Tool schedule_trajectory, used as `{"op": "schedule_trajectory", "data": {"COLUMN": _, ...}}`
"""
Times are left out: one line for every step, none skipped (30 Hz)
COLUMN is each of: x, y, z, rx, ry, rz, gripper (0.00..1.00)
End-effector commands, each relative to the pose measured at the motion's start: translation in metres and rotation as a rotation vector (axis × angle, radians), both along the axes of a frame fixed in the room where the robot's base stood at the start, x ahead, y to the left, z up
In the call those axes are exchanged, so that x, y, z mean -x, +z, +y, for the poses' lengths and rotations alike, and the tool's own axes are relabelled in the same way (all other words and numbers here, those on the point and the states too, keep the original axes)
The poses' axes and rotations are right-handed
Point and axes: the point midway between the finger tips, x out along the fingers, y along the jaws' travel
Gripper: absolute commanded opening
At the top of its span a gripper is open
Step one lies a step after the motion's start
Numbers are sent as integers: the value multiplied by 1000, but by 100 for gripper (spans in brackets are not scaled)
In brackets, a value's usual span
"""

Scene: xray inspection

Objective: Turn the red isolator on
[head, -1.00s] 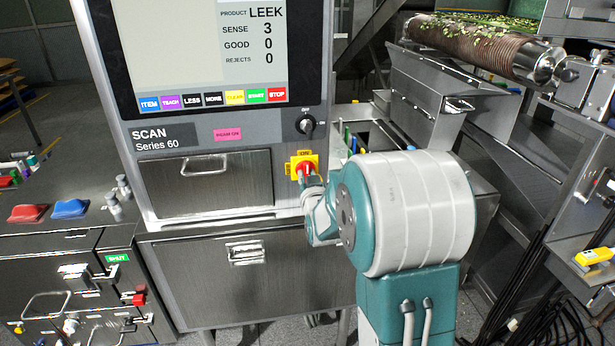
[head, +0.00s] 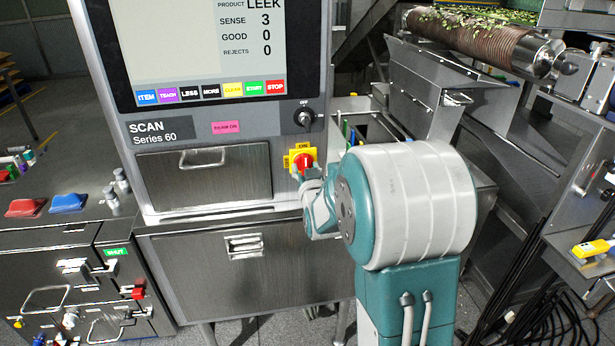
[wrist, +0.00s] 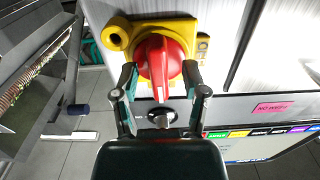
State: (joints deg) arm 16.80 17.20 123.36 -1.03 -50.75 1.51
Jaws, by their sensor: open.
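The red isolator (head: 305,161) is a round red knob on a yellow plate, low on the right of the scanner's front panel. An "ON" label sits above it in the head view. In the wrist view the red isolator (wrist: 160,62) is large, and its raised handle runs roughly upright, pointing toward the black switch. My gripper (wrist: 159,73) is open, with one finger on each side of the knob. I cannot tell whether the fingers touch it. In the head view my gripper (head: 309,178) covers the plate's lower edge.
A black rotary switch (head: 305,118) sits just above the isolator, and the screen (head: 205,50) with coloured buttons is above left. A steel drawer (head: 205,178) is to the left. A conveyor roller (head: 480,42) and metal chutes stand to the right.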

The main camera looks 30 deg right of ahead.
Motion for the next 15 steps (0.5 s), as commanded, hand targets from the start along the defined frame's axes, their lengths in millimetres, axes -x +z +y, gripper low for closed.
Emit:
{"op": "schedule_trajectory", "data": {"x": 6, "y": 0, "z": 2, "rx": 0, "ry": 0, "rz": 0, "gripper": 57}}
{"op": "schedule_trajectory", "data": {"x": 10, "y": 0, "z": 3, "rx": 0, "ry": 0, "rz": 1, "gripper": 57}}
{"op": "schedule_trajectory", "data": {"x": 17, "y": 0, "z": 5, "rx": 0, "ry": 0, "rz": 1, "gripper": 57}}
{"op": "schedule_trajectory", "data": {"x": 23, "y": 0, "z": 7, "rx": 0, "ry": 0, "rz": 0, "gripper": 57}}
{"op": "schedule_trajectory", "data": {"x": 29, "y": 0, "z": 8, "rx": 0, "ry": 0, "rz": 0, "gripper": 57}}
{"op": "schedule_trajectory", "data": {"x": 37, "y": 1, "z": 11, "rx": 0, "ry": 0, "rz": -1, "gripper": 57}}
{"op": "schedule_trajectory", "data": {"x": 43, "y": 0, "z": 13, "rx": 0, "ry": 0, "rz": 0, "gripper": 57}}
{"op": "schedule_trajectory", "data": {"x": 49, "y": 1, "z": 15, "rx": 1, "ry": 0, "rz": -1, "gripper": 57}}
{"op": "schedule_trajectory", "data": {"x": 57, "y": 0, "z": 17, "rx": 1, "ry": 0, "rz": -1, "gripper": 57}}
{"op": "schedule_trajectory", "data": {"x": 63, "y": 0, "z": 19, "rx": 1, "ry": 0, "rz": -1, "gripper": 57}}
{"op": "schedule_trajectory", "data": {"x": 69, "y": 0, "z": 21, "rx": 1, "ry": 0, "rz": -1, "gripper": 57}}
{"op": "schedule_trajectory", "data": {"x": 77, "y": 0, "z": 23, "rx": 1, "ry": 1, "rz": -1, "gripper": 57}}
{"op": "schedule_trajectory", "data": {"x": 82, "y": -1, "z": 25, "rx": 1, "ry": 1, "rz": -1, "gripper": 57}}
{"op": "schedule_trajectory", "data": {"x": 86, "y": 0, "z": 26, "rx": 2, "ry": 1, "rz": -2, "gripper": 57}}
{"op": "schedule_trajectory", "data": {"x": 92, "y": 0, "z": 28, "rx": 2, "ry": 1, "rz": -2, "gripper": 57}}
